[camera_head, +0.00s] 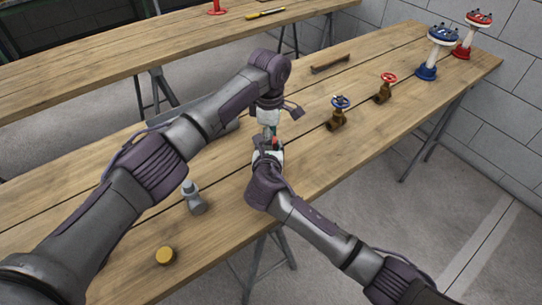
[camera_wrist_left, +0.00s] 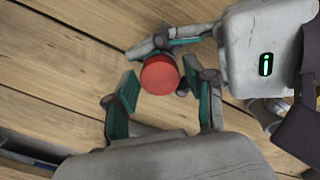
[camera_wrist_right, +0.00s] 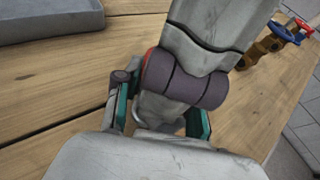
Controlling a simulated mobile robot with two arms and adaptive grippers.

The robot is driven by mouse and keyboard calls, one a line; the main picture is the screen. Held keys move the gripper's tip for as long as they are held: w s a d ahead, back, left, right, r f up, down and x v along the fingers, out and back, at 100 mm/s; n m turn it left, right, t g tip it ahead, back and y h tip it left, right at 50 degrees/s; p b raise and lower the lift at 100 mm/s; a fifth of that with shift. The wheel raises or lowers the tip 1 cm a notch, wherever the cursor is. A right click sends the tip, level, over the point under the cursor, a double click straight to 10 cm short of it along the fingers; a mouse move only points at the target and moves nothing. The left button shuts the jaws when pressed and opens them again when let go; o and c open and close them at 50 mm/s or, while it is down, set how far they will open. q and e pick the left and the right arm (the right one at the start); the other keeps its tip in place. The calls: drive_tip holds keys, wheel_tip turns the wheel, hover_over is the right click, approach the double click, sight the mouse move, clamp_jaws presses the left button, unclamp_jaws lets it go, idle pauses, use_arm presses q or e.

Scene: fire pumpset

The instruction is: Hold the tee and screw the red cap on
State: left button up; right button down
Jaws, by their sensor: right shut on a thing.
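The red cap (camera_wrist_left: 159,74) is a round disc seen from above in the left wrist view. In the head view only a sliver of it shows (camera_head: 274,142). My right gripper (camera_wrist_left: 172,62) is shut on it from the side, though the contact is partly hidden. My left gripper (camera_wrist_left: 163,103) is over the cap from above. Its two fingers are apart, one on each side, just short of the cap in that picture. The tee seems to be the grey fitting (camera_head: 195,201) on the table at left, clear of both grippers.
A yellow cap (camera_head: 165,256) lies near the table's front edge. A grey tray (camera_head: 217,128) is partly behind my left arm. Valves with blue (camera_head: 340,102) and red handwheels (camera_head: 388,78) stand to the right. Taller blue (camera_head: 440,45) and red (camera_head: 472,35) valves stand at the far end.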

use_arm(q)
clamp_jaws()
drive_tip(key=m, duration=0.3)
drive_tip(key=shift+o, duration=1.7)
unclamp_jaws()
drive_tip(key=shift+r, duration=2.25)
